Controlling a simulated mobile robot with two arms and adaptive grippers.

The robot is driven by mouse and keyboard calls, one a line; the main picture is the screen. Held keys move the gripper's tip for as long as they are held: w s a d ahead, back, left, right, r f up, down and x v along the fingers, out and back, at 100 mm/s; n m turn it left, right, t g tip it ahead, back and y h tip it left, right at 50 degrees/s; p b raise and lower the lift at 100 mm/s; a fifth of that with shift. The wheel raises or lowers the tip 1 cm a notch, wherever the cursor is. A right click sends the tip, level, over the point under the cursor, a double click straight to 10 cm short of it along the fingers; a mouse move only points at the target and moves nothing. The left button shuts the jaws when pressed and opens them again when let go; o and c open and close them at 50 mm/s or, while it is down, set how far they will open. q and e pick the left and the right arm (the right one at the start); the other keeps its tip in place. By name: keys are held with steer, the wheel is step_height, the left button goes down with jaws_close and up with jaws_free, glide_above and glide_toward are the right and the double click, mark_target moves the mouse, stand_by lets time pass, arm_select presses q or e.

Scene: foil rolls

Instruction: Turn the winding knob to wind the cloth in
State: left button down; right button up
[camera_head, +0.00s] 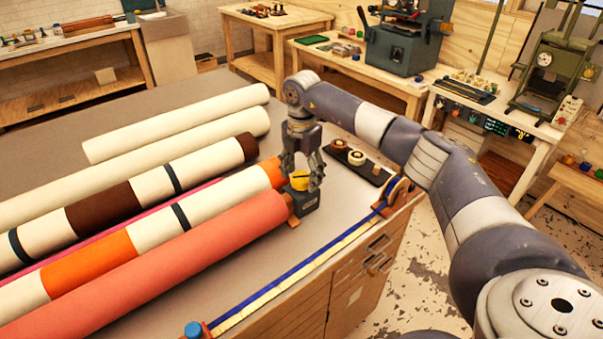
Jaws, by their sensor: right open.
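A yellow knob (300,181) sits on top of a dark box (304,204) at the right end of the coral cloth roll (170,266). My right gripper (302,170) points down right over the knob, its fingers open and around the knob's upper part. I cannot tell whether the fingers touch it. The fingers hide part of the knob. The coral roll lies along the front of the grey table (240,95). My left gripper is not in view.
A striped roll (150,228), a brown and cream roll (100,208) and cream rolls (190,118) lie behind the coral one. A blue-and-cream strip (290,275) runs along the table's front edge to a wheel (398,188). A black tray (358,164) holds small spools.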

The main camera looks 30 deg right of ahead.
mark_target(301, 176)
step_height(301, 176, up, 12)
stand_by(0.6)
